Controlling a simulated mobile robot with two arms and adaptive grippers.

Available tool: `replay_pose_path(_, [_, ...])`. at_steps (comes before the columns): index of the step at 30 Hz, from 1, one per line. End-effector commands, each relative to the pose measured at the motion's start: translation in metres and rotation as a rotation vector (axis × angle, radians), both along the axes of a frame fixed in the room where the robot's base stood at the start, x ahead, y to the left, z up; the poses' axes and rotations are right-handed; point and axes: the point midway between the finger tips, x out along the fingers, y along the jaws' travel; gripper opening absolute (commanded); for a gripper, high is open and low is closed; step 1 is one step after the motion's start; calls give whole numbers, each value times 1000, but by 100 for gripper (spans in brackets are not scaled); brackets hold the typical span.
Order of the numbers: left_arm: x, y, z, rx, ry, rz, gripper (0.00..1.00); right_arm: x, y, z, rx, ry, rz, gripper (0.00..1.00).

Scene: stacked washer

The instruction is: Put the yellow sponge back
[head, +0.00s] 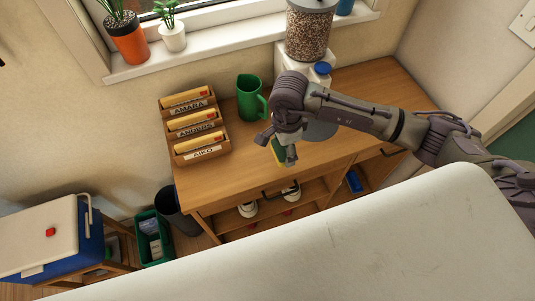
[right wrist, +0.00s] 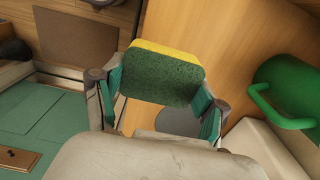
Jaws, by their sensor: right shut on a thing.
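The yellow sponge (right wrist: 165,75), with a green scouring side, is between the two fingers of my right gripper (right wrist: 160,98) in the right wrist view. In the head view the right gripper (head: 278,148) hangs above the front part of the wooden counter, and a sliver of the sponge (head: 278,155) shows between the fingers. The gripper is shut on it. The arm and hand hide the counter behind. My left gripper is out of view.
Three wooden trays labelled AMARA, ANDERS and AIKO (head: 199,151) stand on the counter (head: 220,172) at left, with yellowish items in them. A green mug (head: 249,98) stands behind the gripper. A dispenser (head: 310,30) is at the back. The counter's right part looks clear.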

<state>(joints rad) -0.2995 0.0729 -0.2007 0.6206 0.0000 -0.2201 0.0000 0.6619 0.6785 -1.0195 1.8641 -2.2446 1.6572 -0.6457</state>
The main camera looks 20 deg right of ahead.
Motion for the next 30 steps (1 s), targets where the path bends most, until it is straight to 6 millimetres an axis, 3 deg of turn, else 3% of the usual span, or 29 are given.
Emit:
replay_pose_path(3, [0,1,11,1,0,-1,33,13,23,-13,2,4,1,28])
replay_pose_path(9, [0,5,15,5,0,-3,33,26,40,-28,0,3,1,28])
replay_pose_path(20, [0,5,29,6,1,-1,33,27,41,-68,-1,3,1,28])
replay_pose_path(30, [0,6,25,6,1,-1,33,27,40,-73,-1,1,1,28])
